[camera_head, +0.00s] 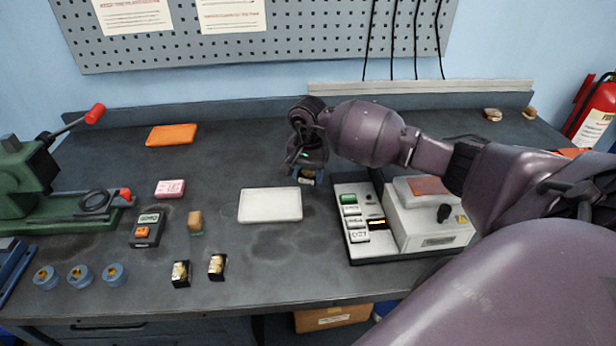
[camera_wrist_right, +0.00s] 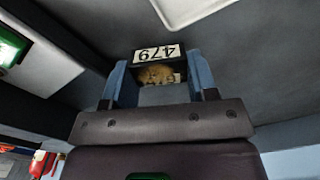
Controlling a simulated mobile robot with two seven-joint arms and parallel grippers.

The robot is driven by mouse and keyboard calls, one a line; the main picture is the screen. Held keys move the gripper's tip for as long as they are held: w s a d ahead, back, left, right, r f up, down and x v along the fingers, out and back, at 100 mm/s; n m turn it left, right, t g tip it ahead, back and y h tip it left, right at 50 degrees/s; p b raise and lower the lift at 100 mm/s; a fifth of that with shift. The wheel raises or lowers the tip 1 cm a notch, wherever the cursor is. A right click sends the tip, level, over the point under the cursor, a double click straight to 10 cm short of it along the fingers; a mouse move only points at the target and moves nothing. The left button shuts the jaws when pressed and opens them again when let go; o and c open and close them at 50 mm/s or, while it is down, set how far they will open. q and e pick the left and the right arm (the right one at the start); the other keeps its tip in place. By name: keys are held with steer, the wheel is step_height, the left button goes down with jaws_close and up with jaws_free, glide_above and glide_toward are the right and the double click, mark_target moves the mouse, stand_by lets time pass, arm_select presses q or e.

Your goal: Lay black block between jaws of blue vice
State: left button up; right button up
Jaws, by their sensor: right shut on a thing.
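My right gripper (camera_head: 308,174) is over the dark bench, between the white tray and the switch box. It is shut on a black block (camera_wrist_right: 158,56). In the head view the block is mostly hidden by the gripper. A blue metal thing (camera_head: 12,272), probably the blue vice, is cut off at the left edge, so its jaws cannot be made out. Two more black blocks with gold-tan faces (camera_head: 181,273) (camera_head: 217,266) stand near the front edge. My left gripper is out of view.
A white tray (camera_head: 270,205) lies mid-bench; a switch box (camera_head: 352,222) stands to its right. A green press (camera_head: 30,190) with a red-knobbed lever is at left. Several blue round pieces (camera_head: 80,275), a pink block (camera_head: 170,188) and an orange pad (camera_head: 172,135) lie around. The back middle is clear.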

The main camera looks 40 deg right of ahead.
steer(key=shift+f, duration=0.85)
steer(key=shift+f, duration=0.15)
steer(key=o, duration=1.2)
steer(key=shift+c, duration=0.2)
